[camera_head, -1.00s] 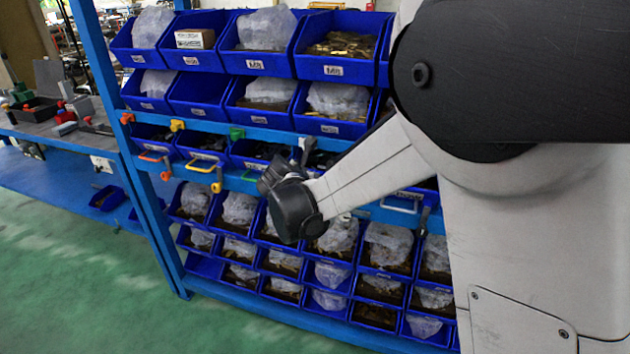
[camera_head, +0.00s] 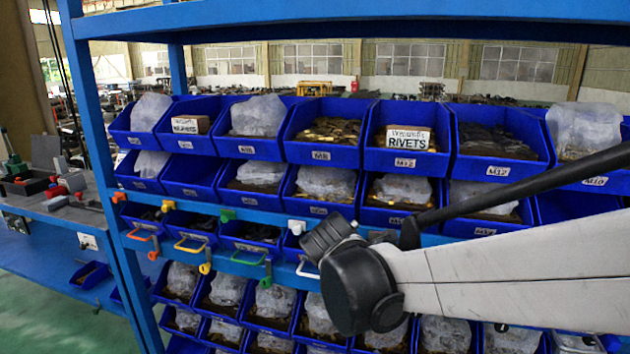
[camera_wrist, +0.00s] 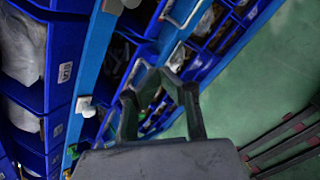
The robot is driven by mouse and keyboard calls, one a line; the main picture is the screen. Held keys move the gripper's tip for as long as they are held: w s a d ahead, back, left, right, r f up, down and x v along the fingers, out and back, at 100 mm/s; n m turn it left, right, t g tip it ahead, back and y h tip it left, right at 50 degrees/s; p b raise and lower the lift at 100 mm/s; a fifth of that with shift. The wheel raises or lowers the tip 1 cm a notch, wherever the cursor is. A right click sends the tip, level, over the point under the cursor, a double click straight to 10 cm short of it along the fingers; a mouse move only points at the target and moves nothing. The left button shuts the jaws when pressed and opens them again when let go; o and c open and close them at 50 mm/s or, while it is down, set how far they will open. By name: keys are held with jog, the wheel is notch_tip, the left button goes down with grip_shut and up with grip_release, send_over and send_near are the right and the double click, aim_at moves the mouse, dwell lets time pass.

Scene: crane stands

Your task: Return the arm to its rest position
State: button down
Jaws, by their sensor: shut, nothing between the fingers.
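My gripper (camera_wrist: 158,78) shows in the wrist view with its two dark fingers leaning together at the tips, shut and empty. It hangs in front of the blue bin rack, with bins to its left and green floor to its right. In the head view my pale forearm reaches in from the right and ends in a dark round wrist joint before the middle rows of bins. The fingers cannot be made out there.
A blue rack (camera_head: 420,14) holds rows of blue bins (camera_head: 323,150) with bagged parts. Coloured handles, such as an orange one (camera_head: 140,238), stick out from its front. A workbench (camera_head: 62,215) with tools stands at the left. Green floor (camera_wrist: 240,95) is open beside the rack.

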jog(key=s+d+m+y, duration=0.1)
jog(key=s+d+m, duration=0.5)
jog(key=s+m, duration=0.5)
jog(key=s+d+m+g+y, duration=0.1)
jog(key=s+d+m, duration=0.5)
jog(key=s+m, duration=0.5)
jog(key=shift+s+d+m+g+y, duration=0.3)
jog(key=shift+s, duration=0.9)
jog(key=c, duration=2.4)
grip_release()
jog(key=shift+c, duration=0.2)
